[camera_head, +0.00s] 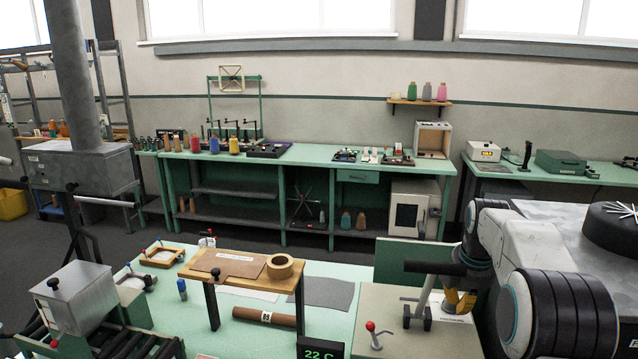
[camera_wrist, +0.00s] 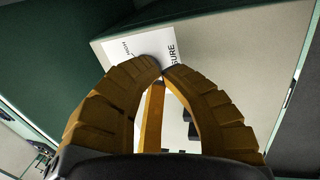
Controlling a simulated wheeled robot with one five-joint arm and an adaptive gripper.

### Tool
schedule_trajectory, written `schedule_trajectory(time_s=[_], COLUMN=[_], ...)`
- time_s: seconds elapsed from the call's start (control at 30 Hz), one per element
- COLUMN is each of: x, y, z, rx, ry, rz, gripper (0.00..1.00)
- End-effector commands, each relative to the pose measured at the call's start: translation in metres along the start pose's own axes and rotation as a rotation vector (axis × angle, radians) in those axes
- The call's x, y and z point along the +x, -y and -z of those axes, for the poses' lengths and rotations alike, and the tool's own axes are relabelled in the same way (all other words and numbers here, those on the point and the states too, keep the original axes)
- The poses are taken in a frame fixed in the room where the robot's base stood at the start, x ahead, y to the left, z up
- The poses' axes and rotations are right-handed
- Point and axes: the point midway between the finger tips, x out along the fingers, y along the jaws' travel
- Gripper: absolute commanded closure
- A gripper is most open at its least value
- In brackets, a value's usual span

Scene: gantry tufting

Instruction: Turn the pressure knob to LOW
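My gripper (camera_wrist: 161,70) has two ribbed yellow-brown fingers, and their tips come together in the wrist view. The tips are over the edge of a white label card (camera_wrist: 140,47), where "HIGH" and the end of "PRESSURE" can be read. A small dark patch shows at the tips; I cannot tell whether it is the pressure knob. No knob is clearly visible, and LOW is hidden. An orange-yellow bar (camera_wrist: 153,117) shows between the fingers. In the head view my gripper (camera_head: 458,301) is low over the pale box (camera_head: 385,335), by the white card (camera_head: 452,318).
A red-knobbed lever (camera_head: 372,328) and a dark-handled upright lever (camera_head: 420,298) stand on the box left of my gripper. A dark green panel (camera_head: 415,262) rises behind it. A wooden stand (camera_head: 232,272) with a tape roll (camera_head: 280,266) and a display (camera_head: 320,350) are further left.

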Motion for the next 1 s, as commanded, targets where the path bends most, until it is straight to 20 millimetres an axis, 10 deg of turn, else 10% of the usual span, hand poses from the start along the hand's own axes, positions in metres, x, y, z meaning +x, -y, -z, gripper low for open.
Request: schedule_trajectory(time_s=[0.4, 1.0], x=[-0.038, -0.042], y=[-0.01, -0.011], z=[0.0, 0.0], rx=[-0.001, -0.001], ry=[0.0, 0.0], rz=[0.0, 0.001], gripper=[1.0, 1.0])
